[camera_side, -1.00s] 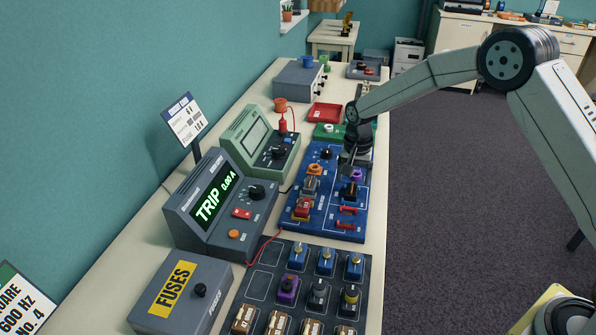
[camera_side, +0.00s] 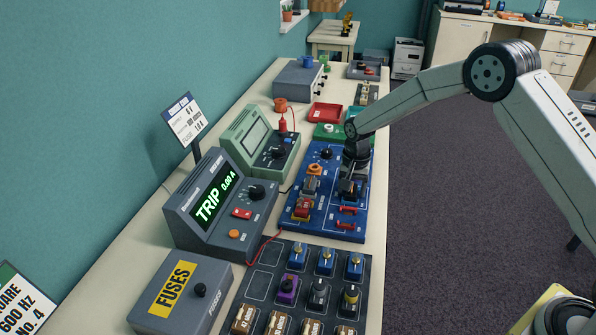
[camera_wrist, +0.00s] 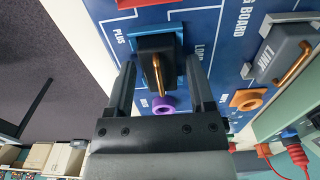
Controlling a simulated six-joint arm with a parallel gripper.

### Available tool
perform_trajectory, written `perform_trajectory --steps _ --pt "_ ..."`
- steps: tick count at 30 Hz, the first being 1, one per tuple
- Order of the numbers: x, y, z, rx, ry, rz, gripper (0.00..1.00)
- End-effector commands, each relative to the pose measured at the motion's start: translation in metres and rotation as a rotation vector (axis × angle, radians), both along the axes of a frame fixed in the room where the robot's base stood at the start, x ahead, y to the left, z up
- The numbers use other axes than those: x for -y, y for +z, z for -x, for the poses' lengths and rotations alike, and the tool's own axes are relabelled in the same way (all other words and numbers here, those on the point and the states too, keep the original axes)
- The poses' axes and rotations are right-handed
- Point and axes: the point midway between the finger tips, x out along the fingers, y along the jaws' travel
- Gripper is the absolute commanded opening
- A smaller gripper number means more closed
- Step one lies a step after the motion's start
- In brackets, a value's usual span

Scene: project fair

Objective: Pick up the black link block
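The black link block (camera_wrist: 153,47), with a brass bar across its top, sits in a blue-edged socket on the blue board (camera_wrist: 207,30) in the wrist view. My gripper (camera_wrist: 162,62) is open, with one finger on each side of the near part of the block. Narrow gaps seem to show between fingers and block. In the side view my gripper (camera_side: 352,182) is low over the right half of the board and hides most of the block. A grey link block (camera_wrist: 285,50) with a brass bar sits to the right in the wrist view.
A purple ring terminal (camera_wrist: 164,104) lies close to the gripper. Red links (camera_side: 347,211) sit on the board near it. The TRIP meter (camera_side: 215,205) and green meter (camera_side: 262,140) stand left of the board. A rack of blocks (camera_side: 265,283) lies in front.

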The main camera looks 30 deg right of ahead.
Motion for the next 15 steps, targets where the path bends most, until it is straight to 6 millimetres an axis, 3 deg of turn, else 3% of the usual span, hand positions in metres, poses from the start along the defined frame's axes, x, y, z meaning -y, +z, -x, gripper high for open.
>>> perform_trajectory --steps 1,6,15 --pt "0.0000 0.0001 0.0000 0.000 0.000 0.000 0.50" --pt "0.0000 0.0001 0.0000 0.000 0.000 0.000 0.00" --pt "0.0000 0.0008 -0.0001 0.000 0.000 0.000 0.00"
